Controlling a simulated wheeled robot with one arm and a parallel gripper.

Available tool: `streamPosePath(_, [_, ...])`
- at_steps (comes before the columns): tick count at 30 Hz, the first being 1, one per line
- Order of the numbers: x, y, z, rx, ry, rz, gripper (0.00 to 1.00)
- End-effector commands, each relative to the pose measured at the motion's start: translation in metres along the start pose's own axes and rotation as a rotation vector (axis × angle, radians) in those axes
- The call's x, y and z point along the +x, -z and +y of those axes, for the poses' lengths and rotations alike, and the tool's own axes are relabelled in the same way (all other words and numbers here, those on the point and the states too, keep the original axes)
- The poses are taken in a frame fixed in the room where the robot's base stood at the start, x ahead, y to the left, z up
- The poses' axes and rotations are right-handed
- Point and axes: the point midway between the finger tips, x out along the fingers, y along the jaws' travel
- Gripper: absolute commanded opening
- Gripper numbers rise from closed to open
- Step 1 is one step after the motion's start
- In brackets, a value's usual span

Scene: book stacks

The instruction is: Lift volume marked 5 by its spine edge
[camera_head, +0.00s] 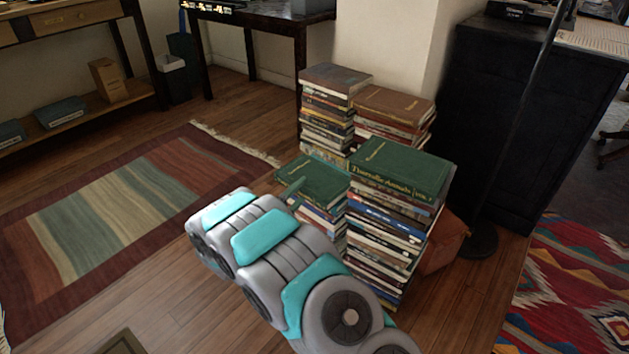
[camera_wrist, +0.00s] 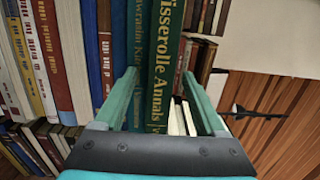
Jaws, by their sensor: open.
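A green book (camera_wrist: 165,70) with gold lettering "Tisserolle Annals" runs between the fingers of my gripper (camera_wrist: 160,78) in the wrist view. Its volume number is hidden behind the gripper body. The fingers are apart, one each side, with a blue book (camera_wrist: 136,60) also between them; I cannot tell whether they touch anything. In the head view, a green book (camera_head: 322,180) tops the short front stack, with a teal part of my gripper (camera_head: 293,190) at its left edge. Another green book (camera_head: 400,166) tops the taller stack; its volume number is too small to read surely. I see no clear 5.
Two more stacks stand behind, a left one (camera_head: 335,78) and a brown-topped one (camera_head: 395,103). A black cabinet (camera_head: 500,110) and a lamp base (camera_head: 481,243) stand right. A striped rug (camera_head: 130,215) lies on open floor left; a patterned rug (camera_head: 580,290) lies right.

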Motion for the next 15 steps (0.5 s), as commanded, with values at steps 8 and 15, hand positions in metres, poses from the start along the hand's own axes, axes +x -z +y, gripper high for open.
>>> streamPosePath(8, [0.0107, 0.0004, 0.0, -0.001, 0.0, 0.0, 0.72])
streamPosePath(15, [0.0105, 0.0006, -0.0001, -0.001, 0.0, 0.0, 0.57])
